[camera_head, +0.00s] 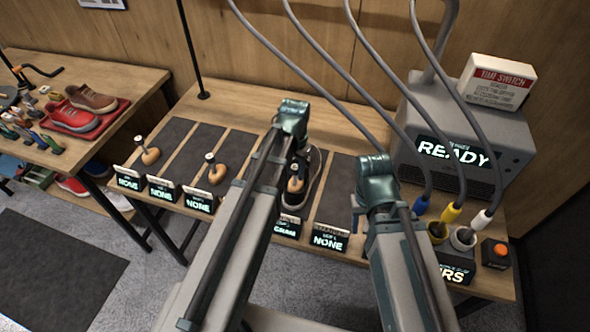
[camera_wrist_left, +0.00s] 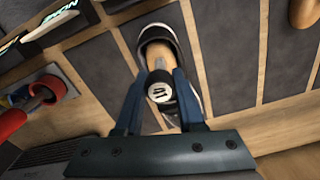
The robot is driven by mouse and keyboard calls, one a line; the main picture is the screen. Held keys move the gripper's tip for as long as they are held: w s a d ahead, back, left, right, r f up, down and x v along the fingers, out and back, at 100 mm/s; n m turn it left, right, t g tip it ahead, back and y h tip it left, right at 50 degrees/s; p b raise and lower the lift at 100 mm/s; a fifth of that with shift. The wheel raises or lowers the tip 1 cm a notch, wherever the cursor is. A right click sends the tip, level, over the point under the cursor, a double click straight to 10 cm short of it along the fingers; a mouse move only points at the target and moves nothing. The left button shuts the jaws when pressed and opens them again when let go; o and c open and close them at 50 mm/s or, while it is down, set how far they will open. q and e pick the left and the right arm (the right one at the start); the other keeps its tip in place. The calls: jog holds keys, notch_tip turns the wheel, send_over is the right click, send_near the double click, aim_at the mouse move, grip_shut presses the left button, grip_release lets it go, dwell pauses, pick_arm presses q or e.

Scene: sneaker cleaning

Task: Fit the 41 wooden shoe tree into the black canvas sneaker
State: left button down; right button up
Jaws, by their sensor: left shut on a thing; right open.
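The black canvas sneaker (camera_head: 312,178) with a white sole edge lies on a dark mat at the middle of the bench. It also shows in the left wrist view (camera_wrist_left: 169,36). A wooden shoe tree (camera_head: 295,184) is at its opening; its pale neck shows in the left wrist view (camera_wrist_left: 157,64). My left gripper (camera_wrist_left: 160,92) is shut on the tree's dark knob, whose white number I cannot read surely. In the head view my left arm hides the fingers. How deep the tree sits is unclear. My right gripper (camera_head: 358,200) is open, right of the sneaker.
Two other shoe trees (camera_head: 149,155) (camera_head: 216,172) stand on mats to the left. Small display signs (camera_head: 197,201) line the front edge. A grey machine reading READY (camera_head: 455,150), cables and coloured plugs (camera_head: 452,212) occupy the right. The mat (camera_head: 339,192) right of the sneaker looks clear.

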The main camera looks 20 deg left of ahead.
pick_arm(q)
jog(key=shift+f+b, duration=0.95)
jog(key=shift+f, duration=0.15)
jog(key=shift+c, duration=2.2)
grip_release()
jog(key=shift+r, duration=0.1)
notch_tip(320, 180, up, 14)
jog(key=p, duration=1.4)
